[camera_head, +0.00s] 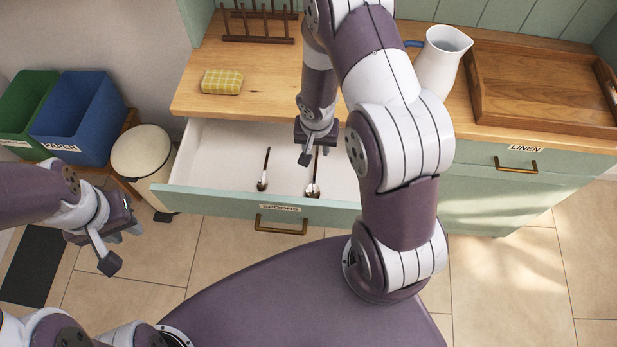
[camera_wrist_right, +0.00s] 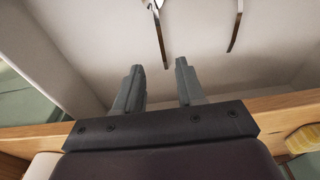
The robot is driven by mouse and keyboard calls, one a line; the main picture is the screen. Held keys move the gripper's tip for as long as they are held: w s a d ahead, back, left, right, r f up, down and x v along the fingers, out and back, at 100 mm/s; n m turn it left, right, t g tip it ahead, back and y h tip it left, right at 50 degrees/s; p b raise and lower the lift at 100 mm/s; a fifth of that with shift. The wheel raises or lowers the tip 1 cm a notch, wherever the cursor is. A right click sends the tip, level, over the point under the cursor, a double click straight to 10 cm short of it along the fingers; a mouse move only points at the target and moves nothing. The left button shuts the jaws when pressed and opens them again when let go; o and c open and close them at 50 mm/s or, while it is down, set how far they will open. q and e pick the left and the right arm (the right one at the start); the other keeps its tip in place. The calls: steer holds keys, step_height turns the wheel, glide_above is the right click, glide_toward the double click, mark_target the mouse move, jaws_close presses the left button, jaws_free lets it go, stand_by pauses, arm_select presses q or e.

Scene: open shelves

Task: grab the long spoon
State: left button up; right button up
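Two dark-handled spoons lie in the open drawer (camera_head: 215,150): a left spoon (camera_head: 263,180) and a right spoon (camera_head: 312,189). The far end of the right spoon's handle is partly hidden by my right gripper (camera_head: 316,150), so I cannot tell surely which is longer. In the right wrist view, the right spoon's handle (camera_wrist_right: 160,35) and the left spoon's handle (camera_wrist_right: 236,30) show at the top, beyond the fingers. My right gripper (camera_wrist_right: 159,68) is open and empty above the drawer. My left gripper (camera_head: 120,245) is open and empty over the floor.
A yellow sponge (camera_head: 222,82) and a rack (camera_head: 258,38) are on the wooden counter. A white jug (camera_head: 440,62) and a wooden tray (camera_head: 540,88) stand right. Blue (camera_head: 80,115) and green bins (camera_head: 25,112) and a round-lidded bin (camera_head: 141,150) stand left.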

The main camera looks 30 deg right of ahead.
steer(key=b, duration=0.2)
glide_above(315, 171)
step_height(315, 171, down, 6)
steer(key=shift+f, duration=0.15)
steer(key=shift+w+f+b, duration=0.2)
steer(key=shift+f+b, duration=0.1)
steer(key=shift+f, duration=0.05)
steer(key=f+b, duration=0.1)
steer(key=f, duration=0.1)
steer(key=s+f, duration=0.1)
steer(key=f, duration=0.1)
steer(key=shift+b, duration=0.4)
steer(key=shift+w+f, duration=0.2)
steer(key=shift+f, duration=0.2)
steer(key=shift+w+f, duration=0.1)
jaws_close()
